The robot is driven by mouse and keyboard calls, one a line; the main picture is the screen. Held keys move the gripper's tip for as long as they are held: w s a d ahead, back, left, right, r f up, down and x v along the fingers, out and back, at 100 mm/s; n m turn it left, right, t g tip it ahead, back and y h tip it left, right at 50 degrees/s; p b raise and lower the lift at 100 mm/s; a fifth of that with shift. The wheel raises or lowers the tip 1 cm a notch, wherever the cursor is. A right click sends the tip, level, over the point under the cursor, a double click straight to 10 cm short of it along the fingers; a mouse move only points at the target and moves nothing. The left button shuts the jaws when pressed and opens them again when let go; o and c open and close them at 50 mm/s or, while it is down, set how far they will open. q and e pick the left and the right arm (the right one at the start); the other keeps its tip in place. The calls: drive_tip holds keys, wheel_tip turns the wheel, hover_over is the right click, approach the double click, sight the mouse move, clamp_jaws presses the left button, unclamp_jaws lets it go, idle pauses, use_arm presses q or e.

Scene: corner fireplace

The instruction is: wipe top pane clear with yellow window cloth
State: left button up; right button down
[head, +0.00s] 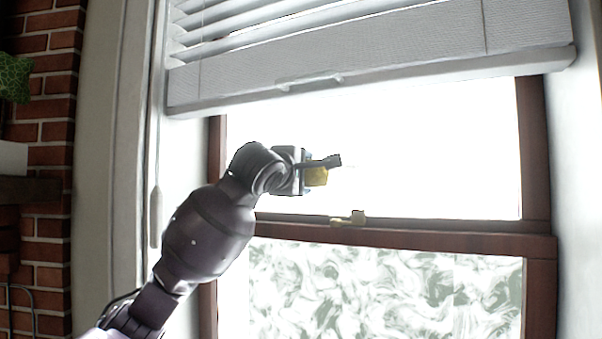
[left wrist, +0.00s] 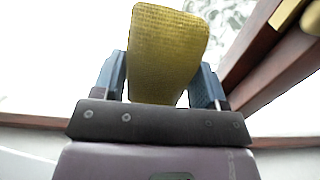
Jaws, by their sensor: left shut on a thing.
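My left gripper (head: 322,166) is raised in front of the top pane (head: 430,150) of the window. It is shut on the yellow window cloth (head: 316,177), which shows as a small patch below the gripper in the head view. In the left wrist view the cloth (left wrist: 168,50) stands up between the two fingers of the left gripper (left wrist: 168,80). The top pane is bright white over nearly all its visible area, with a faint mark just right of the gripper. I cannot tell whether the cloth touches the glass. My right gripper is not in view.
A partly raised white blind (head: 370,55) covers the upper window. A wooden rail with a brass latch (head: 348,219) lies below the top pane. The lower pane (head: 390,290) has white swirling smears. A brick wall (head: 50,150) is at the left.

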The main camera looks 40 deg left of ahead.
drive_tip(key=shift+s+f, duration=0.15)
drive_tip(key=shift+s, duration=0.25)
use_arm(q)
drive_tip(key=shift+w+a, duration=0.2)
drive_tip(key=shift+w, duration=0.3)
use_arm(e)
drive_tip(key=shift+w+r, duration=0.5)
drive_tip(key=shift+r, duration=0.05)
use_arm(q)
drive_tip(key=shift+w+p, duration=0.2)
drive_tip(key=shift+p, duration=0.1)
drive_tip(key=shift+w, duration=0.15)
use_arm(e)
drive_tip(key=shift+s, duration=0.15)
